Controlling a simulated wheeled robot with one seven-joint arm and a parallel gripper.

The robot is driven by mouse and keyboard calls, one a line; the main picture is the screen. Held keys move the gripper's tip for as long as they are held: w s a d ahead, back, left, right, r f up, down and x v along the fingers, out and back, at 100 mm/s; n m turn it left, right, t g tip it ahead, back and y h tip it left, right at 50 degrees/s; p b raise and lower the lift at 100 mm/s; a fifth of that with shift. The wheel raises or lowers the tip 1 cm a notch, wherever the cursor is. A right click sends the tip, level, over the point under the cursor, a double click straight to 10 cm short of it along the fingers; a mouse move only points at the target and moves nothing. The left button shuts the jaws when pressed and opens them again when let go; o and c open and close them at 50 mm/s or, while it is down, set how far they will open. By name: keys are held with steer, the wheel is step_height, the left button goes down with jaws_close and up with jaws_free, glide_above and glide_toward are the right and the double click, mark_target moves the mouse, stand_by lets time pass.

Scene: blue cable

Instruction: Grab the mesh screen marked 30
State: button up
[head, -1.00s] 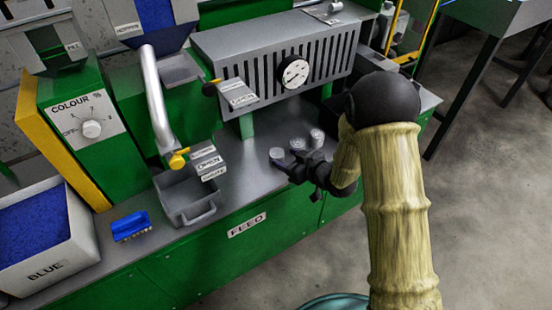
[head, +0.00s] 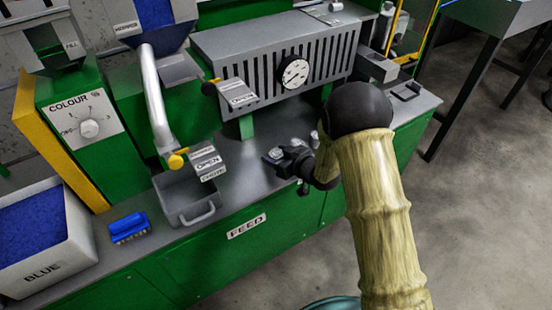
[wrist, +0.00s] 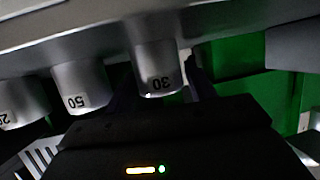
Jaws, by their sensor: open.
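The mesh screen marked 30 (wrist: 160,68) is a short grey cylinder with an upside-down label in the wrist view. It appears between the two dark fingers of my gripper (wrist: 158,88), with gaps visible beside it. My gripper is open; contact cannot be told. A similar cylinder marked 50 (wrist: 80,88) is left of it, and another cylinder (wrist: 18,108) with a partly cut-off number is at the far left. In the head view my gripper (head: 280,155) is low over the bench and hides part of the group of cylinders.
The grey bench top (head: 240,165) is bare left of my gripper. A vented grey box with a dial (head: 295,73) stands behind. A grey drawer (head: 188,200), a blue brush (head: 129,228) and a bin marked BLUE (head: 45,245) are to the left.

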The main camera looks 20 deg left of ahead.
mark_target(277, 154)
steer(key=shift+c, duration=0.4)
steer(key=c, duration=0.7)
steer(key=shift+c, duration=0.2)
steer(key=shift+r, duration=0.1)
step_height(277, 154, up, 10)
steer(key=shift+f+p, duration=0.1)
steer(key=shift+p, duration=1.1)
